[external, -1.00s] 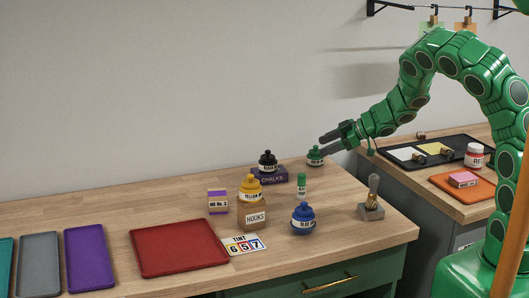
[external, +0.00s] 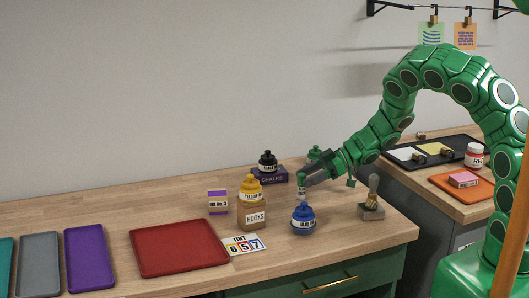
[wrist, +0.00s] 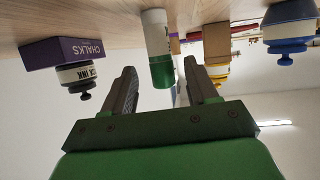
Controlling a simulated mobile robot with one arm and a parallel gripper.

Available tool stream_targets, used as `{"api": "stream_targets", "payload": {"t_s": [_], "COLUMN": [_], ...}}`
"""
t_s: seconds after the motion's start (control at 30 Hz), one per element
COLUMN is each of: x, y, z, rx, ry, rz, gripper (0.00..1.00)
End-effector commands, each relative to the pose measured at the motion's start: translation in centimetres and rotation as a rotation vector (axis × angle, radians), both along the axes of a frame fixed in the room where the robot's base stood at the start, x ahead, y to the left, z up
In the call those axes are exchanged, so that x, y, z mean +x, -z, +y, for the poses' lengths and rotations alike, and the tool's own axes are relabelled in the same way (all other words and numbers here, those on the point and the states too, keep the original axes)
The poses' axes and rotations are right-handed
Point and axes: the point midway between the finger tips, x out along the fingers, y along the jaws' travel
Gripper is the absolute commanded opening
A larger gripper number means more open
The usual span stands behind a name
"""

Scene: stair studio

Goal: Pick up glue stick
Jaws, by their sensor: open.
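The glue stick (wrist: 157,45) is a white tube with a green cap. It stands upright on the wooden table and looks upside down in the wrist view. In the external view most of it is hidden by my gripper (external: 305,180); only a pale part (external: 302,193) shows below the fingers. My gripper is open, and in the wrist view its two dark fingers (wrist: 160,72) lie one on each side of the green cap. I see no finger touching it; how far they reach around it is hard to tell.
A blue ink bottle (external: 303,218) stands just in front, and a brush in a grey holder (external: 371,212) to the right. Behind are a black ink bottle (external: 267,162) on a chalks box (external: 270,178) and a green bottle (external: 314,153). A yellow bottle (external: 249,186) tops the hooks box (external: 252,214).

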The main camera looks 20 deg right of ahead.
Motion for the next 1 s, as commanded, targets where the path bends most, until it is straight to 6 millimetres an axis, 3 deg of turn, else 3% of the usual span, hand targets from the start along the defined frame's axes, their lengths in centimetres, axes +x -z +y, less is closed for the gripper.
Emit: {"api": "stream_targets", "payload": {"t_s": [0.3, 0.6, 0.93, 1.0], "x": [0.1, 0.2, 0.2, 0.2], "y": [1.4, 1.6, 1.6, 1.5], "z": [3.6, 3.9, 3.9, 3.9], "rx": [0.002, 0.0, 0.001, 0.001], "ry": [-0.001, 0.001, 0.001, 0.001], "rz": [0.001, 0.0, -0.001, -0.001], "gripper": [0.58, 0.57, 0.06, 0.03]}}
